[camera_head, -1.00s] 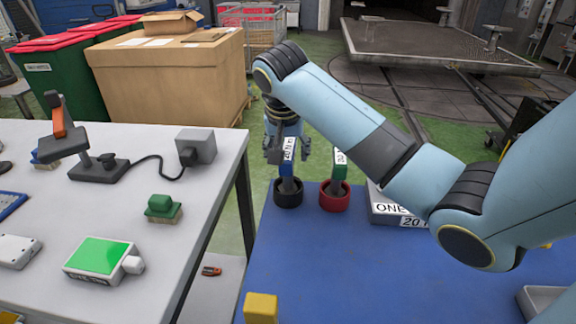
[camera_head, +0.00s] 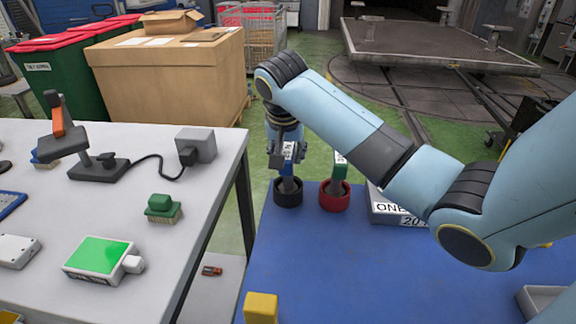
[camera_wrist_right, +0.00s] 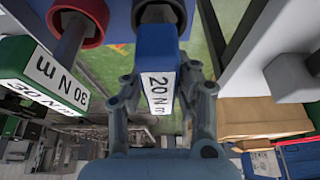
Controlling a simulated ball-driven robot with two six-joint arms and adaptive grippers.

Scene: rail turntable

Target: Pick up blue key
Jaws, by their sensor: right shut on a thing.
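The blue key (camera_head: 287,169) has a white "20 N m" label and stands upright in a black round holder (camera_head: 288,199) at the far left corner of the blue table top. My right gripper (camera_head: 284,153) is shut on the upper part of the blue key. In the right wrist view the blue key (camera_wrist_right: 156,48) lies between the two fingers of the gripper (camera_wrist_right: 161,98), its label facing the camera. The key's lower end is hidden in the holder. My left gripper does not show.
A green key (camera_head: 340,168) labelled "30 N m" stands in a red holder (camera_head: 335,197) close beside it on the right. A grey labelled box (camera_head: 385,213) sits further right. A white table (camera_head: 205,215) stands left across a gap. The middle blue surface is clear.

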